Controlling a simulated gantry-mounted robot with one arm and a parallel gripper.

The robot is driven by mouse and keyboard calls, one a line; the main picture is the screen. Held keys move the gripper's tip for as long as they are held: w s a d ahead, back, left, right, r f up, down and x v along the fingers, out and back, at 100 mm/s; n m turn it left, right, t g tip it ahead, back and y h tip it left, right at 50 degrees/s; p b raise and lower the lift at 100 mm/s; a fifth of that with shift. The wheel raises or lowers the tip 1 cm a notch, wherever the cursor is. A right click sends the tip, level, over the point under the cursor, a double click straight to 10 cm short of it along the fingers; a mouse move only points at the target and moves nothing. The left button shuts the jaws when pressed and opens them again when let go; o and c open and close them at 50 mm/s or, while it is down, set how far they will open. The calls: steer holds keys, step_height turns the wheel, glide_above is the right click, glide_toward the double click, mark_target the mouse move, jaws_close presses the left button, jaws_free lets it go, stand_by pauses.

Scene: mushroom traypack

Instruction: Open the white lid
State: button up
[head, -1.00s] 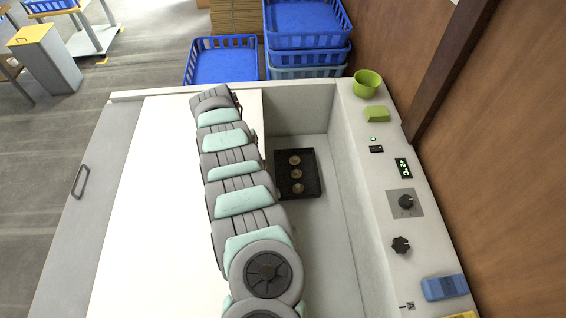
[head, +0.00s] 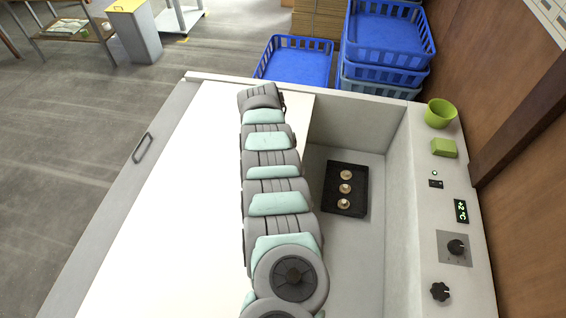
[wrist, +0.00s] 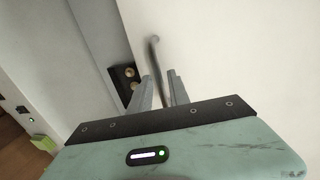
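The white lid (head: 180,190) is a large flat panel over the left part of a white chest; the right part is uncovered. It also shows in the wrist view (wrist: 220,50). A grey bar handle (wrist: 155,55) stands on the lid near its edge. In the wrist view my gripper (wrist: 160,76) has its two grey fingers apart, with the handle running down between them. I cannot tell whether either finger touches it. In the head view my arm lies over the lid and hides the handle and the fingers.
A control ledge with knobs (head: 440,291), a green bowl (head: 439,113) and a green block (head: 444,148) runs along the right. Blue crates (head: 388,40) stand behind. The aisle at left is clear.

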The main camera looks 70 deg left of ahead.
steer(key=shift+o, duration=0.8)
steer(key=shift+r, duration=0.15)
step_height(320, 180, up, 10)
steer(key=s+a, duration=0.1)
steer(key=shift+s+r, duration=0.2)
steer(key=shift+s, duration=0.15)
steer(key=shift+r, duration=0.1)
